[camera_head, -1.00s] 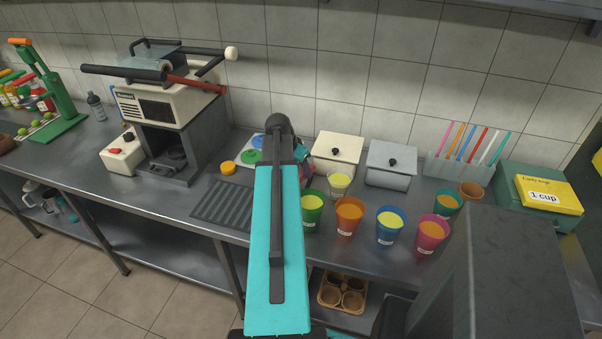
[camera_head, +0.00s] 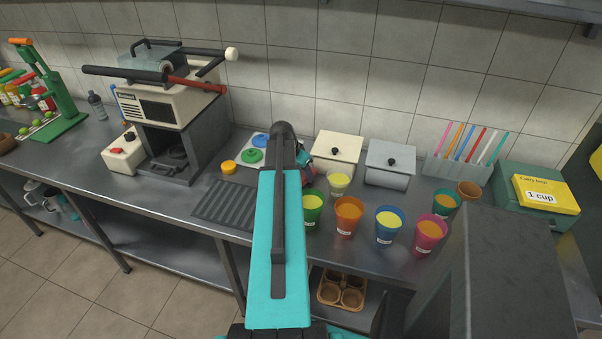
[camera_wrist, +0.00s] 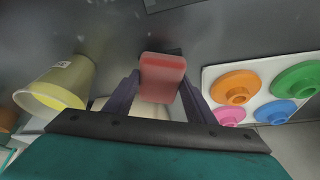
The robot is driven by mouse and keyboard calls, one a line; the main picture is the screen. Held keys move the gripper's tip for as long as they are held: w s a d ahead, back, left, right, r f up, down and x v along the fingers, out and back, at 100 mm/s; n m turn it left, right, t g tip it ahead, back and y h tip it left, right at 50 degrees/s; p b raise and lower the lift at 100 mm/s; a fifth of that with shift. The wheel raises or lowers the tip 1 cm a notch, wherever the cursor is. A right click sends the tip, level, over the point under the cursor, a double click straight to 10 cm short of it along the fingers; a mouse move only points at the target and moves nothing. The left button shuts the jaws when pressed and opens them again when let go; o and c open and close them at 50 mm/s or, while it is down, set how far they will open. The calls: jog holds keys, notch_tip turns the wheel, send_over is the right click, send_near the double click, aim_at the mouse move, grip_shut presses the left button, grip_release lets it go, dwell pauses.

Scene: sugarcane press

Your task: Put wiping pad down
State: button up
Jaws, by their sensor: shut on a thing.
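The wiping pad is a small red-pink block (camera_wrist: 163,72) in the wrist view. My gripper (camera_wrist: 162,88) is shut on it, with a dark finger on each side. The pad is over the grey metal counter (camera_wrist: 240,30). Whether it touches the counter cannot be told. In the head view my own arm hides most of the gripper and I cannot make out the pad clearly.
A white board with several coloured round knobs (camera_wrist: 262,92) lies right of the pad in the wrist view. A pale yellow cup (camera_wrist: 62,82) stands left. In the head view, several filled cups (camera_head: 348,212) and white and grey lidded boxes (camera_head: 338,150) stand right of my arm.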

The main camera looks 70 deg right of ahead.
jog(key=shift+f, duration=0.25)
jog(key=shift+f, duration=0.2)
jog(key=o, duration=0.9)
jog(key=shift+o, duration=0.2)
jog(key=shift+r, duration=0.1)
jog(key=shift+r, duration=0.15)
jog(key=b+v, duration=0.2)
jog(key=v, duration=1)
jog(key=shift+b, duration=0.3)
jog(key=shift+r, duration=0.1)
